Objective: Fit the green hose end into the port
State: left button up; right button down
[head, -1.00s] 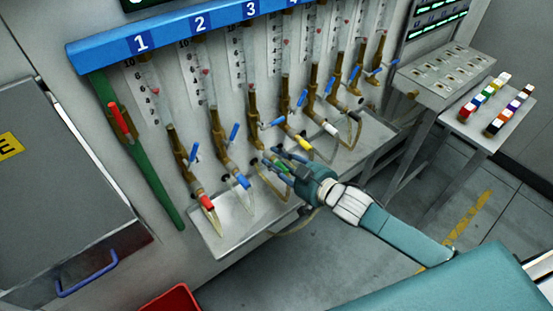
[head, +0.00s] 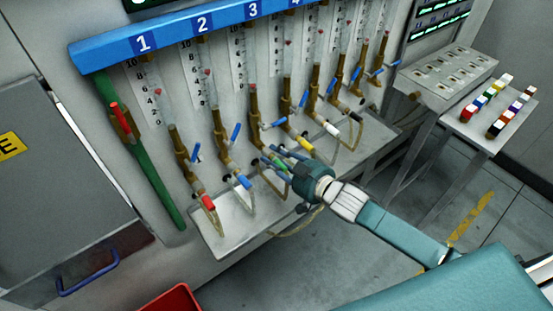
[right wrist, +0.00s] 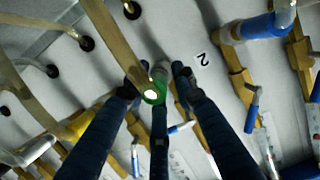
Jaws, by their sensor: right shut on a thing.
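The green hose end (right wrist: 153,96) shows in the right wrist view as a green ring with a bright face. I cannot tell whether hose end and pipe touch. My left gripper is not in view.
Neighbouring valve pipes carry red (head: 208,202), blue (head: 243,182), yellow (head: 305,143) and white (head: 331,129) hose ends. Blue valve handles stick out close by. A metal tray (head: 225,240) runs below. A red bin (head: 172,300) stands at lower left.

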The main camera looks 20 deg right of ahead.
jog(key=shift+w+a+r, duration=0.1)
jog(key=shift+w+a, duration=0.1)
jog(key=shift+w, duration=0.4)
jog(key=c, duration=1.3)
grip_release()
jog(key=shift+c, duration=0.2)
jog(key=shift+s+d, duration=0.1)
jog(key=shift+s, duration=0.2)
jog(key=v, duration=1.1)
jog(key=shift+s+r, duration=0.2)
jog(key=shift+f, duration=0.1)
